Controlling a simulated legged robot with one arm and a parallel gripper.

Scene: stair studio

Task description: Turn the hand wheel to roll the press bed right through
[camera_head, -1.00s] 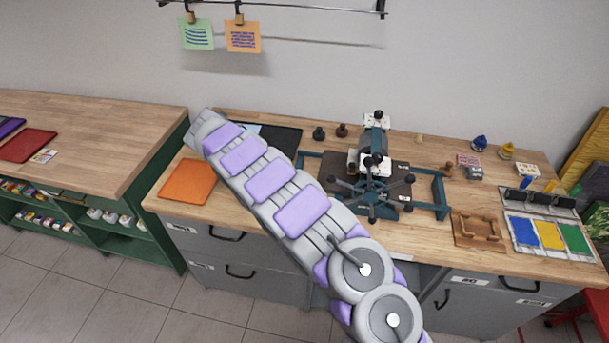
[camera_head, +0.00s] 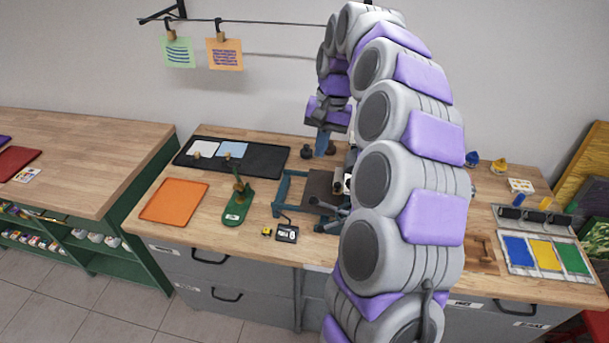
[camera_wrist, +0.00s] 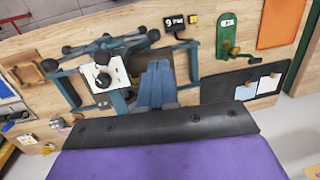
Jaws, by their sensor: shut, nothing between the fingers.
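The press has a blue frame (camera_head: 281,192) and a dark flat bed (camera_head: 318,184); my arm hides most of it in the head view. Part of the hand wheel (camera_head: 329,207) shows at the arm's left edge. In the wrist view, the hand wheel (camera_wrist: 108,46), with several spokes ending in dark knobs, is at upper left beside a white plate (camera_wrist: 104,75) of the press. My gripper (camera_head: 322,152) points down above the back of the bench. Its blue fingers (camera_wrist: 157,70) are shut and empty, apart from the wheel in the picture.
Left of the press are a green stand (camera_head: 236,207), a small black gauge (camera_head: 286,231), an orange mat (camera_head: 174,201) and a black tray (camera_head: 262,160). Paint pads (camera_head: 545,252) lie at right. A rail with notes (camera_head: 225,54) hangs above.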

